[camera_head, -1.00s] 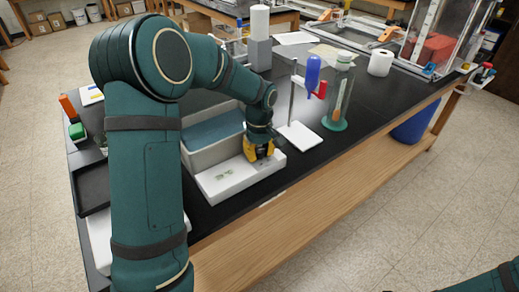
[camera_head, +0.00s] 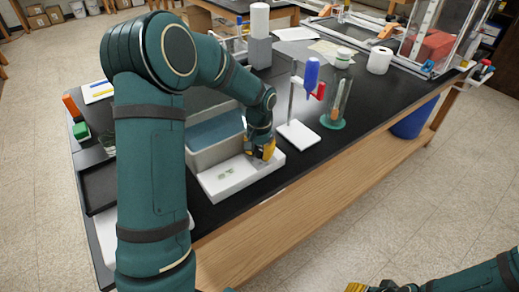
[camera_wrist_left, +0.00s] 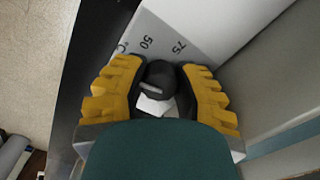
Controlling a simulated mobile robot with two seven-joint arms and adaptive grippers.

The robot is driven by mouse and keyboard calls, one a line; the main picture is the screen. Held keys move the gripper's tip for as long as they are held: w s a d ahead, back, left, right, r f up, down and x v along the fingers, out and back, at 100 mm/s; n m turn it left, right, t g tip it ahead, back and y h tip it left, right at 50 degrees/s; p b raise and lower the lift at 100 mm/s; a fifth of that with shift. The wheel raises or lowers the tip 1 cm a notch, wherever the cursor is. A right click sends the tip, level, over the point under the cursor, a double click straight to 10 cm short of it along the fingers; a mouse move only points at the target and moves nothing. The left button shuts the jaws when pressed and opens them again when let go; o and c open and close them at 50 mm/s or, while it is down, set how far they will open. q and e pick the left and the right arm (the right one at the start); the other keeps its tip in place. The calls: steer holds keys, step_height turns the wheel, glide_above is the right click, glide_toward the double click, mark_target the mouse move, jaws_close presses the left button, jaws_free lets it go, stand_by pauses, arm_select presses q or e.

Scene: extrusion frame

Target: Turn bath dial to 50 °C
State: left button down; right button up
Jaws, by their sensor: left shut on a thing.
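The water bath (camera_head: 215,140) is a white-grey box with blue water, standing on the black bench. Its sloped white front panel (camera_head: 212,184) carries a small greenish display. My left gripper (camera_head: 264,150) is at the right end of this panel. In the left wrist view its yellow fingers (camera_wrist_left: 160,92) are shut on the black dial (camera_wrist_left: 161,76), one on each side. The numbers 50 and 75 and a °C mark are printed on the panel beyond the dial. My right gripper (camera_head: 370,287) shows only partly at the bottom edge.
A glass cylinder with a green foot (camera_head: 333,122) is farther right. A black tray (camera_head: 100,187) lies left. The bench's wooden front edge runs close by.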

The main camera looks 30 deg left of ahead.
mark_target(260, 150)
arm_select(q)
steer(key=m+p, duration=0.1)
steer(key=m, duration=0.3)
steer(key=shift+r, duration=0.1)
steer(key=shift+m+p, duration=0.6)
steer(key=shift+m, duration=1.6)
steer(key=c, duration=0.6)
jaws_free()
steer(key=shift+c, duration=0.2)
steer(key=shift+r, duration=3.95)
steer(key=shift+d, duration=0.1)
